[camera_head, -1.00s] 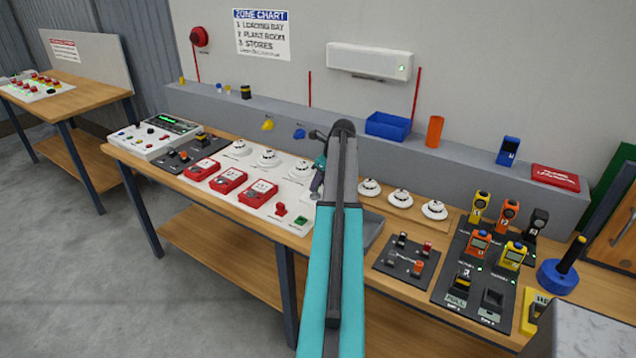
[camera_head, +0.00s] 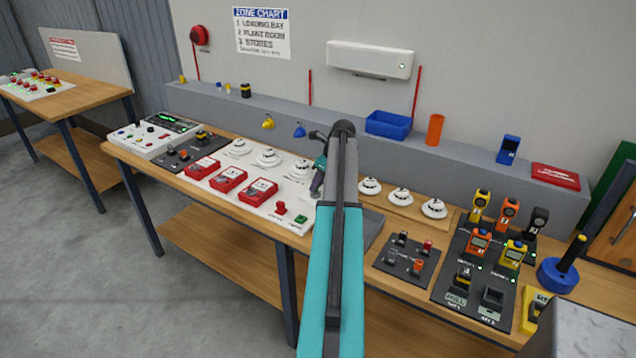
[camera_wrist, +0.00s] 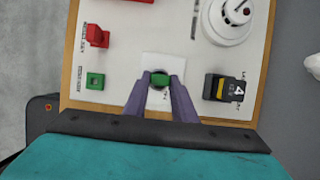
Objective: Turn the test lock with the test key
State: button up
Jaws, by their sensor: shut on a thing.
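In the wrist view, my gripper (camera_wrist: 160,85) is shut on a small green piece, which looks like the head of the test key (camera_wrist: 160,80). The key sits over a pale plate (camera_wrist: 163,62) on the white panel, where the test lock appears to be. The lock's face is hidden under the key and fingers, so I cannot tell how deep the key sits or how far it is turned. In the head view, my gripper (camera_head: 317,190) is at the right end of the white panel, and my arm hides much of this spot.
Beside the key are a red piece (camera_wrist: 97,36), a green square fitting (camera_wrist: 95,81) and a black-and-yellow block marked 4 (camera_wrist: 223,89). A white round detector (camera_wrist: 228,20) stands close behind. Red call points (camera_head: 228,180) line the panel; a dark switch plate (camera_head: 407,258) lies to the right.

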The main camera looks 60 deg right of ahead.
jog(key=shift+f, duration=0.45)
dwell(0.4)
jog(key=shift+a+r+m+h+p, duration=0.15)
jog(key=shift+m+h+p, duration=0.7)
jog(key=shift+m, duration=1.15)
